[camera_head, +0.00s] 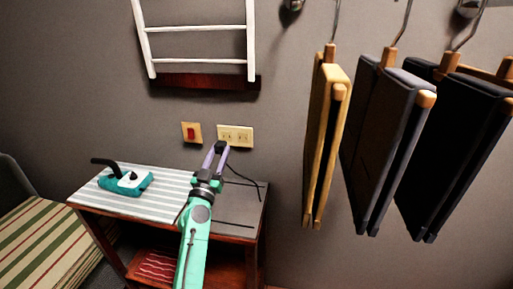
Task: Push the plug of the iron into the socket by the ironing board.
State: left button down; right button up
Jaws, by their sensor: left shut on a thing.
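My left gripper (215,159) reaches up from the bottom of the head view. Its fingers are shut on the plug (220,147), a small dark piece at the fingertips. The plug is just in front of or below the left part of the cream socket plate (236,136) on the wall; I cannot tell whether it touches it. A dark cord runs from near the gripper to the right, down over the table top. The teal and white iron (126,180) with a black handle lies on the striped ironing board (160,187), left of my arm. My right gripper is out of view.
A plate with a red switch (191,132) is left of the socket. A white rack (200,62) hangs above. A striped seat (40,235) stands at the left.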

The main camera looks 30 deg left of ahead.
aim_at(227, 135)
pick_arm(q)
jog(key=shift+s+a+f+y, duration=0.25)
jog(key=shift+y, duration=0.05)
jog(key=shift+a+f, duration=0.1)
jog(key=shift+a, duration=0.05)
jog(key=shift+w, duration=0.15)
jog(key=shift+w+a+b, duration=0.15)
jog(key=shift+w+a, duration=0.15)
jog(key=shift+w, duration=0.6)
jog(key=shift+w+a+b, duration=0.1)
jog(key=shift+w+a, duration=0.25)
jog(key=shift+w, duration=0.5)
jog(key=shift+w+a+b, duration=0.15)
jog(key=shift+w+a, duration=0.15)
jog(key=shift+w, duration=0.6)
jog(key=shift+w+a+b, duration=0.1)
jog(key=shift+w+b, duration=0.2)
jog(key=shift+w, duration=0.15)
jog(key=shift+c, duration=2.1)
grip_release()
